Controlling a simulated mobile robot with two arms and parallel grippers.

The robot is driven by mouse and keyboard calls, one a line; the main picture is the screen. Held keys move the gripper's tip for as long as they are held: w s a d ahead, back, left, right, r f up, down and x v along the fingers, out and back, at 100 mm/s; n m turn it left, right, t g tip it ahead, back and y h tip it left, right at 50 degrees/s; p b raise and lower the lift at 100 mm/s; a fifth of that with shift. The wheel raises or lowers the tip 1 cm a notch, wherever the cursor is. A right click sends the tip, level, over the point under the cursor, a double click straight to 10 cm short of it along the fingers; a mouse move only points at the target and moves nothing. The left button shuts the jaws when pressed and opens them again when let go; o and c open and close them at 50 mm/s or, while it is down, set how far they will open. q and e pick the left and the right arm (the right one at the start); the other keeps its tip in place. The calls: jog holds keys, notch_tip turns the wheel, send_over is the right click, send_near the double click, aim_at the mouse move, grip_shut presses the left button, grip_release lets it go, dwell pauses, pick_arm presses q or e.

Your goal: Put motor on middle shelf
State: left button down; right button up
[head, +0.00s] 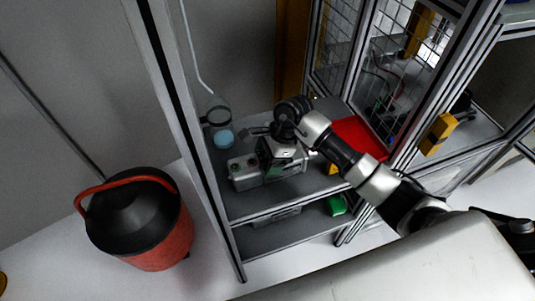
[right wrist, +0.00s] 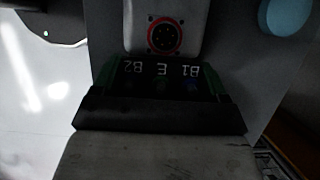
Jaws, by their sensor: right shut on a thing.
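My right gripper (head: 284,138) reaches down over the upper visible shelf (head: 240,208). It is shut on a grey box-like unit (head: 288,152) with a dark green side. In the right wrist view, this unit (right wrist: 160,155) fills the bottom, with a black and green terminal block marked B1, E, B2 at its end. Beside it stands a grey housing with round connectors (head: 244,172), probably the motor. A red-ringed connector on a grey housing (right wrist: 163,36) shows just past the terminal block. The fingertips are hidden. My left gripper is not in view.
A blue-bottomed flask (head: 222,138) stands behind the grey housing. A red bin (head: 355,135) is to the right. The lower shelf (head: 290,232) holds a green thing (head: 337,205) and a grey thing. Metal posts frame the shelves. A red-and-black bucket (head: 150,225) stands left on the floor.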

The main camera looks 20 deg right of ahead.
jog(key=shift+r, duration=0.15)
jog(key=o, duration=1.8)
jog(key=shift+s, duration=0.1)
jog(key=shift+o, duration=0.2)
jog(key=b+v, duration=0.1)
jog(key=v, duration=1.1)
jog(key=shift+b, duration=0.35)
jog(key=shift+a, duration=0.1)
